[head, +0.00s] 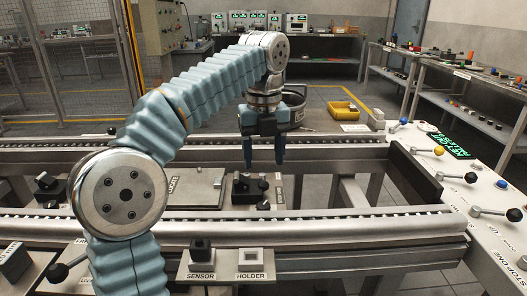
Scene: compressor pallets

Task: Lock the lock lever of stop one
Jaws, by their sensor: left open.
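My left gripper (264,155) hangs with its fingers down above the gap between the two conveyor rails, apart and empty. At the lower left, a lever with a black knob (60,272) sits on a plate next to partly hidden labels, one reading like "LOCK"; my left arm covers part of it. On the right panel (482,245), a lever with a black knob (472,211) lies near "STOP" and "UP" lettering. A "STOP ONE" label (505,278) shows at the panel's lower edge. I cannot tell for sure which lever is stop one's lock lever. My right gripper is out of view.
Front rail (350,226) and rear rail (350,142) run across the view. A flat plate (197,187) and a black block (250,187) lie between them. Sensor (202,250) and holder (250,256) stand in front.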

